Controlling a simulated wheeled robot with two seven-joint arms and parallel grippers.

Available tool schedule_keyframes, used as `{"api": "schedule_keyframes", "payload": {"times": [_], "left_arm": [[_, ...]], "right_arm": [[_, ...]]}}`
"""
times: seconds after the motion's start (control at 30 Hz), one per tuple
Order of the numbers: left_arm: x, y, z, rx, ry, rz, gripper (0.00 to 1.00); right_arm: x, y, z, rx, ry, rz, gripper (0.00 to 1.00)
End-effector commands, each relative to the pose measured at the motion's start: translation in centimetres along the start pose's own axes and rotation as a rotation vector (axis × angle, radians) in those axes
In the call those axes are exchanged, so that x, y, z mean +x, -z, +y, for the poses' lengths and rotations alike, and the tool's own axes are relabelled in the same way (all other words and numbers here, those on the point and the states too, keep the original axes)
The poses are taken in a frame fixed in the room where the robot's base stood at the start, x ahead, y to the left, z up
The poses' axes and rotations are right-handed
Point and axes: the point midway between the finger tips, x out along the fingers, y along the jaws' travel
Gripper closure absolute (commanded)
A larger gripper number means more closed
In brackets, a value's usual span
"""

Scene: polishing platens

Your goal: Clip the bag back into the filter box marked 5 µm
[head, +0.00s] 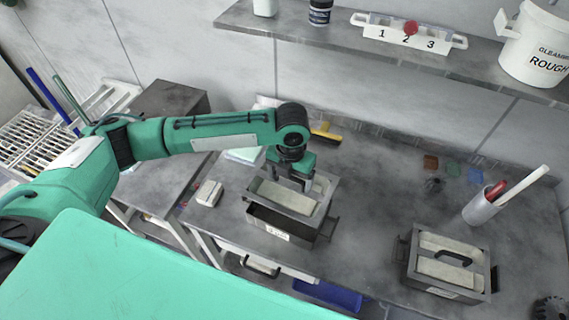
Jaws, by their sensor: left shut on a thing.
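A dark filter box (320,222) with side handles stands on the grey bench, left of the middle. Its white front label (277,233) is too small to read. A cream bag (283,196) shows in its open top. My left gripper (306,184) reaches down over this box and is shut on the bag; the gripper hides the spot where it grips. I cannot tell whether the bag is clipped in. A second filter box (411,262) stands at the right, with a cream bag (440,270) and a dark handle in it. My right gripper is not in view.
A grey cup (480,209) with rods stands behind the right box. A white block (209,193) lies left of the left box, and a yellow-handled brush (325,134) lies behind it. A shelf (300,32) runs above. Bench between the boxes (365,215) is clear.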

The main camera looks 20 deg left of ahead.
Motion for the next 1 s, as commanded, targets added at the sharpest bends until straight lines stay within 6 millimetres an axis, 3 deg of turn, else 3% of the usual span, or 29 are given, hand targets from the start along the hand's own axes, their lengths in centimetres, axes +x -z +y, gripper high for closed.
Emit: {"api": "schedule_keyframes", "payload": {"times": [0.27, 0.7, 1.0], "left_arm": [[1.4, 0.0, 0.0, 0.002, 0.0, -0.001, 0.59], [5.6, 0.0, 0.0, 0.001, 0.0, -0.001, 0.59], [8.0, 0.0, 0.0, 0.0, 0.0, -0.001, 0.59]], "right_arm": [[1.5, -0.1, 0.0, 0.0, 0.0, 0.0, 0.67], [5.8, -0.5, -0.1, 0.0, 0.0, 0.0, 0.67], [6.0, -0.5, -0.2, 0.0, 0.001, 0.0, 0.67]]}}
